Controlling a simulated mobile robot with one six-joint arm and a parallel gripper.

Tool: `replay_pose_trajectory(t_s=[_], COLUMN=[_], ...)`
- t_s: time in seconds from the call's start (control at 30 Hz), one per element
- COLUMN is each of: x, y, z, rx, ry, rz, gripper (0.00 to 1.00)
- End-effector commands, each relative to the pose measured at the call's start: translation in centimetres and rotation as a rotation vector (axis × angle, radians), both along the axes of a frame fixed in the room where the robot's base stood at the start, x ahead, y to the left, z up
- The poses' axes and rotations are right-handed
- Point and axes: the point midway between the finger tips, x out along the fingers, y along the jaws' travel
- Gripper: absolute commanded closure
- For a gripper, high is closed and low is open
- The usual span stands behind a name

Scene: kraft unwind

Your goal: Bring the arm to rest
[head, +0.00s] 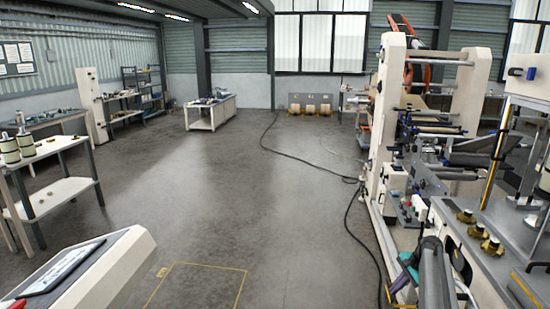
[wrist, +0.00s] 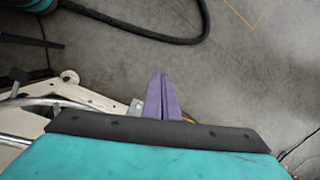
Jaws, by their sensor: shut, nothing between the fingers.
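My gripper (wrist: 162,82) shows in the wrist view as two purple fingers pressed together, with nothing between them. The fingers reach out past a black and teal edge at the bottom of that view, over grey floor. In the head view, teal, purple and dark grey parts that look like my arm show at the bottom right, beside the machine. The fingertips cannot be made out clearly there.
A large roll machine (head: 388,130) stands at the right, close to those parts. A dark cable (head: 352,215) runs over the floor and a black hose (wrist: 150,32) lies near the fingers. A white workbench (head: 210,112) stands far back.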

Motion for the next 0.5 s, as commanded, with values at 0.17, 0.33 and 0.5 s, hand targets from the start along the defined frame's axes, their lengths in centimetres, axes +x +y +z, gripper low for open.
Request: replay_pose_trajectory(t_s=[0.17, 0.33, 0.5], x=[-2.8, -6.2, -10.4], y=[6.5, 12.0, 17.2], z=[-6.3, -11.6, -16.6], rx=[0.010, 0.015, 0.014], ry=[0.061, 0.116, 0.172], rz=[0.082, 0.167, 0.260], gripper=[1.00, 1.00, 1.00])
